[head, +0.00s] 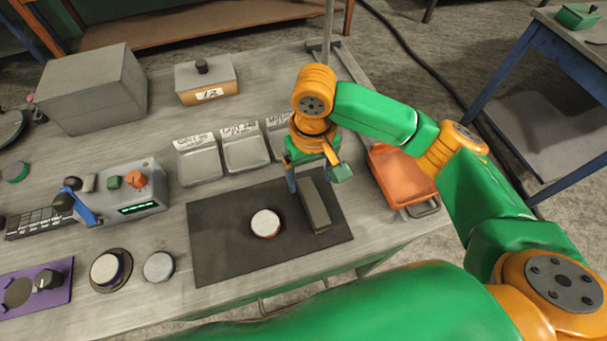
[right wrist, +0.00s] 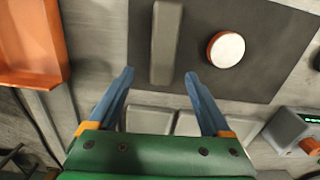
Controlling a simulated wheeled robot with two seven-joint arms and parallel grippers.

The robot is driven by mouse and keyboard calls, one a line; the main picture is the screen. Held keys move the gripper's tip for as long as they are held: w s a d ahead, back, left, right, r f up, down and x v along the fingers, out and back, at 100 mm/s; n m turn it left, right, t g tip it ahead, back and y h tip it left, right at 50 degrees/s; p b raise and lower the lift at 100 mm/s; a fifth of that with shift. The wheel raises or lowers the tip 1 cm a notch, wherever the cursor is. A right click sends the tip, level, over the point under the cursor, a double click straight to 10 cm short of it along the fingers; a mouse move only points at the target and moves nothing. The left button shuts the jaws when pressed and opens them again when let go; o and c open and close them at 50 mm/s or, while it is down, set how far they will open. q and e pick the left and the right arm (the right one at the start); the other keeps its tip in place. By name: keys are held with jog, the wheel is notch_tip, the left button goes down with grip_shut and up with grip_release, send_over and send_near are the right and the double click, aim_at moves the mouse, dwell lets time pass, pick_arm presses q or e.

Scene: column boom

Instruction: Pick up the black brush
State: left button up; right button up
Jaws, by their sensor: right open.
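The brush (head: 314,205) looks like a long dark grey block and lies on the right part of a black mat (head: 215,240). My right gripper (head: 309,181) is over the far end of the brush, pointing down. My left gripper is not in view.
A white-topped round puck (head: 265,223) sits on the mat left of the brush. An orange tray (head: 400,175) stands close on the right. Grey labelled trays (head: 199,162) line the mat's far side. A control box (head: 135,190) stands left. The mat's front is clear.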

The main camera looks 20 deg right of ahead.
aim_at(313, 201)
jog(key=s+f, duration=0.1)
jog(key=s+f+p, duration=0.1)
jog(key=s+f, duration=0.1)
jog(key=shift+s+f, duration=0.15)
jog(key=shift+f, duration=0.1)
notch_tip(313, 201, down, 2)
jog(key=shift+f, duration=0.1)
jog(key=shift+w+f, duration=0.2)
jog(key=shift+w, duration=0.3)
jog(key=shift+s+r, duration=0.15)
jog(key=shift+s, duration=0.1)
jog(key=c, duration=1)
grip_shut()
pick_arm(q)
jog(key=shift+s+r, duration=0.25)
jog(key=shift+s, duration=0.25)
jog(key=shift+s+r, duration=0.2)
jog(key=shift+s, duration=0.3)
pick_arm(e)
jog(key=shift+w, duration=0.1)
